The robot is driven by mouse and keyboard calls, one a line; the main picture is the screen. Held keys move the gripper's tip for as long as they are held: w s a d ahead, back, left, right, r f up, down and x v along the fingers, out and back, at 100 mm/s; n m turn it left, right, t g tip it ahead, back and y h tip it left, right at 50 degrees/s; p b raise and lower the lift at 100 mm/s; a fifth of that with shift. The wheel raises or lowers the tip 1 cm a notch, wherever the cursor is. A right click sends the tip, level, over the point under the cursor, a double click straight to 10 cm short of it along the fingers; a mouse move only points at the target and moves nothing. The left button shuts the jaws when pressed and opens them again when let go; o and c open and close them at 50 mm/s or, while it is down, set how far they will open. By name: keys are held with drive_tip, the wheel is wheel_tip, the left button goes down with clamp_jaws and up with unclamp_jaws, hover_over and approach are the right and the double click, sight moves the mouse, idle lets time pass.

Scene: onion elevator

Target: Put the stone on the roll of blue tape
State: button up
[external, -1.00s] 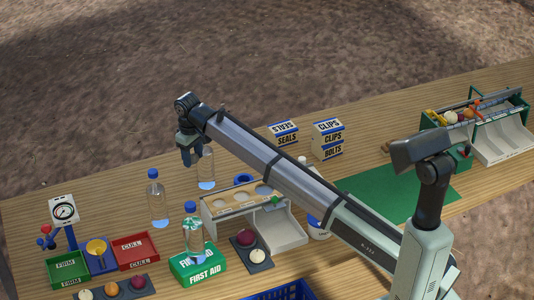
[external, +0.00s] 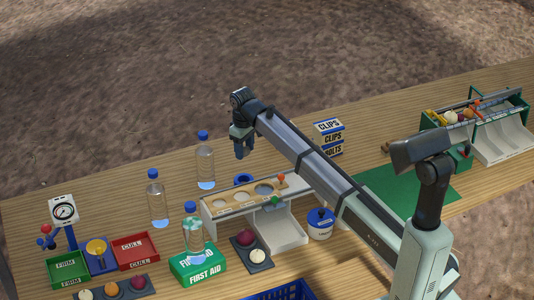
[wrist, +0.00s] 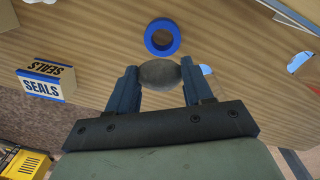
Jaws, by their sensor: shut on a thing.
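My gripper (external: 243,146) is shut on the stone, held above the table. In the wrist view the grey, rounded stone (wrist: 159,73) sits between the two fingertips of my gripper (wrist: 159,76). The stone cannot be made out in the external view. The roll of blue tape (wrist: 162,37) lies flat on the wooden table, just beyond the stone in the wrist view, with wood showing through its hole. In the external view the blue tape (external: 243,179) lies below my gripper, behind the sorting stand, partly hidden by it.
The sorting stand (external: 225,206) with round holes is close in front of the tape. A water bottle (external: 206,160) stands to the left. The SEALS box (wrist: 45,82) shows in the wrist view. The CLIPS and BOLTS boxes (external: 328,138) stand to the right.

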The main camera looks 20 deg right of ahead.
sight(245, 180)
drive_tip(key=shift+f, duration=5.45)
drive_tip(key=shift+f, duration=0.1)
drive_tip(key=o, duration=1.2)
drive_tip(key=shift+c, duration=0.2)
drive_tip(key=r, duration=1.2)
drive_tip(key=shift+s+a+r, duration=0.1)
drive_tip(key=shift+a+r, duration=0.05)
drive_tip(key=shift+a, duration=0.05)
